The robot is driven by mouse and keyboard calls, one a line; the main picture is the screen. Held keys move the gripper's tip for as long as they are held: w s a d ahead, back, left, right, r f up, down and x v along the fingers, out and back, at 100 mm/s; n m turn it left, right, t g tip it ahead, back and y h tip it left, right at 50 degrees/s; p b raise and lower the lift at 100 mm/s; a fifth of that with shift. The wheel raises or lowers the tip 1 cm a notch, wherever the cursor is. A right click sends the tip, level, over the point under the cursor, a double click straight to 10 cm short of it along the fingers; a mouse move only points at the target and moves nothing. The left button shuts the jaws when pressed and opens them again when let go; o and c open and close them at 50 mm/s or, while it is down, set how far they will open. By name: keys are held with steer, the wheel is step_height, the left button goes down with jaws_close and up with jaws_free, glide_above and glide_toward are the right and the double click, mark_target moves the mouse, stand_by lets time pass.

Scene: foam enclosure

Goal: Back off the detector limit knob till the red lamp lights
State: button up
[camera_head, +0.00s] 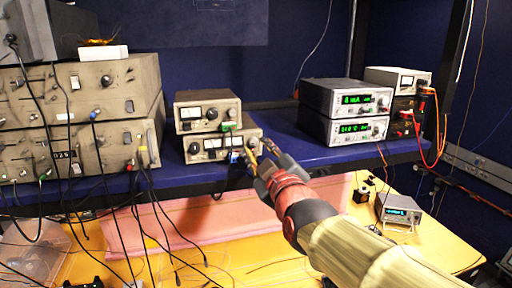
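Two small beige units with meters and knobs are stacked on the blue shelf: the upper unit (208,111) and the lower unit (215,145). I cannot read their labels, so I cannot tell which knob is the detector limit knob. I see no clearly lit red lamp on either. My gripper (260,151) is at the right end of the lower unit's front, close to its knobs and plugs. It partly covers that end. Whether it touches a knob, and whether its fingers are open, is too small to tell.
Larger beige instruments (80,90) with hanging cables stand at the left. Two units with green displays (345,112) stand right of my arm, beside red-cabled boxes (405,110). Below the shelf are a pink foam block (180,227), a yellow bench (440,250) and a small meter (398,210).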

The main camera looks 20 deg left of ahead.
steer(key=v, duration=0.8)
steer(key=shift+s, duration=0.2)
steer(key=s+d+f+m+g+h+b, duration=0.1)
steer(key=s+d+f+m+g+h, duration=0.15)
steer(key=f, duration=0.75)
steer(key=s+d+f+m+g+h+b, duration=0.1)
steer(key=s+d+f+m+g, duration=0.2)
steer(key=f, duration=0.6)
steer(key=s+d+f+m+g+h+b, duration=0.2)
steer(key=s+d+f+b, duration=0.5)
steer(key=d+f, duration=0.4)
steer(key=s+d+f+m+g+h+b, duration=0.2)
steer(key=s+d+f+m+h+b, duration=0.2)
steer(key=d+f, duration=0.8)
steer(key=s+d+m+b, duration=0.2)
steer(key=s+m, duration=0.1)
steer(key=shift+s+d+f+b, duration=0.15)
steer(key=shift+s+f+b, duration=0.15)
steer(key=shift+b, duration=0.1)
steer(key=shift+m, duration=0.25)
